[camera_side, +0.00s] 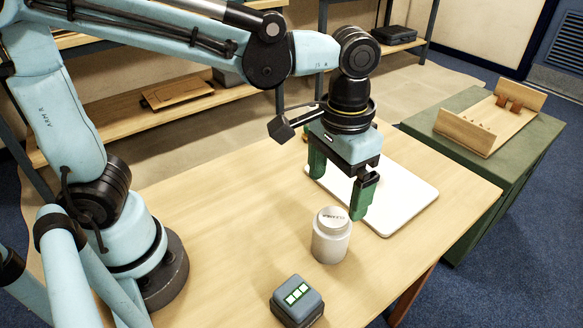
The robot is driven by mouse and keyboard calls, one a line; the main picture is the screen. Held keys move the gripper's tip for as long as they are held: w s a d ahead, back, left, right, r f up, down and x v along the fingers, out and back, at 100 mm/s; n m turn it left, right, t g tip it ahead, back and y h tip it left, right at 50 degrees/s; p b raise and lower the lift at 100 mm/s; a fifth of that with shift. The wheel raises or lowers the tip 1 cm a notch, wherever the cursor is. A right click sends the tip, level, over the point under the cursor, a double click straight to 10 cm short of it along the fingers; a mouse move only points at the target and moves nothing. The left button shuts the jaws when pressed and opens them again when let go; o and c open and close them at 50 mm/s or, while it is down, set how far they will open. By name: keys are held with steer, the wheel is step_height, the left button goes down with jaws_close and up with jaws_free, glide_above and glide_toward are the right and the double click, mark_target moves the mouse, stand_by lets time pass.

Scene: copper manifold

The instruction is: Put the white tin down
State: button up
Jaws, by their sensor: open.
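The white tin (331,236) stands upright on the wooden table, in the middle front of the view. It has a lid with small dark print on top. My gripper (340,194) is above and behind the tin, pointing down, with its two green fingers spread apart and nothing between them. The tin looks apart from the fingers, though the right finger comes close to it in the picture. A white board (400,200) lies on the table behind and to the right of the tin, partly hidden by my gripper.
A dark grey block (297,302) with light squares on top sits at the table's front. A green cabinet (470,175) with a wooden rack (490,122) stands to the right. Shelves line the back. The wooden table (220,215) is clear left of the tin.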

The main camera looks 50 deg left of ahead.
steer(key=shift+r, duration=0.95)
steer(key=a+f+n+t, duration=0.1)
steer(key=a+t, duration=0.6)
steer(key=a, duration=0.8)
steer(key=shift+s+f, duration=0.45)
steer(key=shift+f, duration=0.2)
